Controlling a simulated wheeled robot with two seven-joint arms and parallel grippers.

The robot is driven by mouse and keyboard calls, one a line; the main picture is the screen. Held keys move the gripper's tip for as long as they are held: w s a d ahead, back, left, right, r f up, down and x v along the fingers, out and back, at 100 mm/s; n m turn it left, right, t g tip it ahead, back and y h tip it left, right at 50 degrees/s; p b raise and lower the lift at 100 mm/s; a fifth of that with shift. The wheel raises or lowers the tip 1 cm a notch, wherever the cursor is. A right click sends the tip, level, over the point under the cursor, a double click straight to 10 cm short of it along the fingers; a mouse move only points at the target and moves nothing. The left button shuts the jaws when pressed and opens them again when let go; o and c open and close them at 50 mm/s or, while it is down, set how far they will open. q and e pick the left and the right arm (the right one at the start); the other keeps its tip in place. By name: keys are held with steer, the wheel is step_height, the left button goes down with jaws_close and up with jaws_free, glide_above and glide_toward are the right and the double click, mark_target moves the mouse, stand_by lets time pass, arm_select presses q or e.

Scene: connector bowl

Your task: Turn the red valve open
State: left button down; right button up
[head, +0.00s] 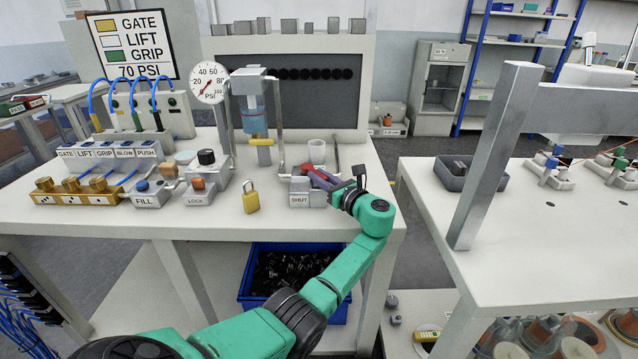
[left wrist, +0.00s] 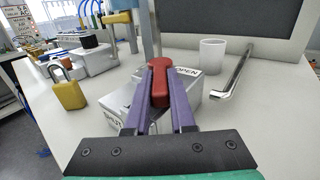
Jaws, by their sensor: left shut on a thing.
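The red valve (left wrist: 158,80) has its handle between the two purple fingers of my left gripper (left wrist: 160,105) in the left wrist view. The fingers are shut on the handle. The valve sits on a grey block (left wrist: 207,84) marked SHUT on the near left and OPEN on the far right. In the head view the valve block (head: 299,192) is at the right end of the white bench, with my left gripper (head: 326,184) on its handle from the right. The fingers partly hide the block. My right gripper is not in the head view.
A blue bin (head: 244,290) of dark parts is below the bench.

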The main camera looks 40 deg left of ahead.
arm_select(q)
steer(key=shift+f, duration=0.15)
steer(key=c, duration=0.8)
jaws_free()
steer(key=shift+o, duration=0.2)
steer(key=shift+d, duration=0.1)
steer(key=b+v, duration=0.1)
steer(key=v, duration=1.2)
steer(key=shift+d, duration=0.25)
steer(key=shift+s+d, duration=0.2)
steer(key=shift+d, duration=0.25)
steer(key=shift+c, duration=0.3)
